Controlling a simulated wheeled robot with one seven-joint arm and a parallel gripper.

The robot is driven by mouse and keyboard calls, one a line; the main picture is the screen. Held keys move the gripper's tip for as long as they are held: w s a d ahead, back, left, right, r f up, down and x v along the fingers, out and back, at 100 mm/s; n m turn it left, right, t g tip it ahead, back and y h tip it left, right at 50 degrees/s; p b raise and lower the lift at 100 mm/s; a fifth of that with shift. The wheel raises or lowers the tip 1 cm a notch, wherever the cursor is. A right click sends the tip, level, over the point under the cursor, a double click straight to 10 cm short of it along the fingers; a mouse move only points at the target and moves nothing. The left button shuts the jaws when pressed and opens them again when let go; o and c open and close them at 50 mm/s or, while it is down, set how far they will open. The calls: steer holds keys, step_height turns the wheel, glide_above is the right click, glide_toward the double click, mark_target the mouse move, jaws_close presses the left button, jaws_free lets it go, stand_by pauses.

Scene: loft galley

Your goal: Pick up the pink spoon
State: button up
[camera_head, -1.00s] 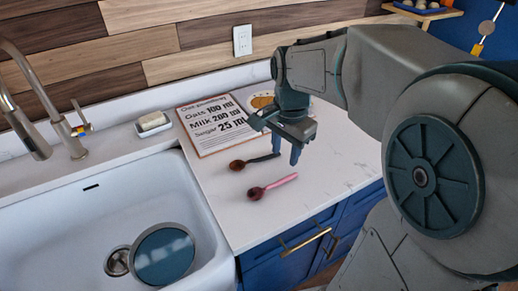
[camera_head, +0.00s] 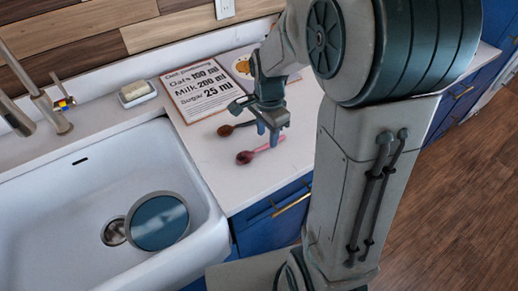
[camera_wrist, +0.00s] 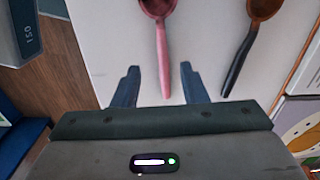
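The pink spoon (camera_head: 248,156) lies on the white counter, its dark reddish bowl toward the sink and its pink handle pointing right. In the wrist view the spoon (camera_wrist: 162,50) runs between my two fingers, bowl at the top. My gripper (camera_head: 268,128) is over the handle end, fingers pointing down. In the wrist view my gripper (camera_wrist: 158,80) is open, with one finger on each side of the handle and gaps to both. Whether the fingertips reach the counter cannot be told.
A dark-handled wooden spoon (camera_head: 226,130) lies just behind the pink one. A recipe board (camera_head: 190,100) lies behind both. The white sink (camera_head: 80,200) with a round dark-blue item (camera_head: 158,222) is left. A soap dish (camera_head: 137,93) sits beside the faucet (camera_head: 52,112).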

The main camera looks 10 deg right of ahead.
mark_target(265, 145)
steer(key=shift+w+a+f, duration=0.1)
steer(key=shift+f, duration=0.85)
steer(key=shift+w+a+f, duration=0.1)
steer(key=shift+f, duration=0.85)
jaws_close()
steer(key=shift+r, duration=0.15)
